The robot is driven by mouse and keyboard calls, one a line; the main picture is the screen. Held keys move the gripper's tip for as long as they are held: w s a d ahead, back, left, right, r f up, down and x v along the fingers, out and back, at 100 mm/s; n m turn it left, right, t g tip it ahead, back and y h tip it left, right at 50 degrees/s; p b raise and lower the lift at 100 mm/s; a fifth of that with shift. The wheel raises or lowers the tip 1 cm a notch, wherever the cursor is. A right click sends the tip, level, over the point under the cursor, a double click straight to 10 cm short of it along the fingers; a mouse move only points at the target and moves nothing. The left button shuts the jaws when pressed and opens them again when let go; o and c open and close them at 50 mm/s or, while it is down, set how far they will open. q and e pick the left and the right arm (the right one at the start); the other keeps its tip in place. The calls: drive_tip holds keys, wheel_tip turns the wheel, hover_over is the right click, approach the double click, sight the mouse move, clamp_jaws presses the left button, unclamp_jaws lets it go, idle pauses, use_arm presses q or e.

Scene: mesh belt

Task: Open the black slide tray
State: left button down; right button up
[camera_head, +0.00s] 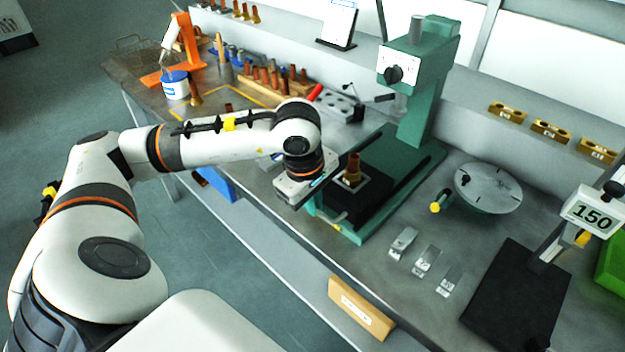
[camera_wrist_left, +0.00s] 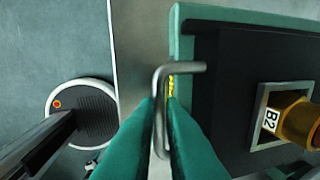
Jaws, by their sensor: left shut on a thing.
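The black slide tray (camera_head: 378,192) sits in the green base of the bench press (camera_head: 417,110). It also fills the right of the left wrist view (camera_wrist_left: 225,130). On it a pale square frame (camera_wrist_left: 262,95) holds a brass-coloured bushing tagged B2 (camera_wrist_left: 297,122); the bushing stands upright in the head view (camera_head: 353,168). A bent metal handle (camera_wrist_left: 185,68) is at the tray's front edge. My left gripper (camera_wrist_left: 160,112) is shut on this handle, with its green fingers on both sides. In the head view my left wrist hides the handle. My right gripper is not in view.
A round dial plate (camera_head: 488,187) and several small metal blocks (camera_head: 425,261) lie right of the press. A black stand (camera_head: 520,290) with a 150 sign is further right. A rack of bushings (camera_head: 275,80) stands behind my left arm. Open floor lies before the bench.

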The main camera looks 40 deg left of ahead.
use_arm(q)
drive_tip(key=shift+w, duration=0.15)
drive_tip(key=c, duration=1.5)
unclamp_jaws()
drive_tip(key=shift+r, duration=0.25)
drive_tip(key=r, duration=0.3)
drive_tip(key=s+r, duration=0.1)
drive_tip(key=r, duration=0.3)
drive_tip(key=s+r, duration=0.1)
drive_tip(key=r, duration=0.3)
drive_tip(key=shift+s+a+r+b, duration=0.1)
drive_tip(key=shift+s+r+b, duration=0.1)
drive_tip(key=shift+b, duration=0.15)
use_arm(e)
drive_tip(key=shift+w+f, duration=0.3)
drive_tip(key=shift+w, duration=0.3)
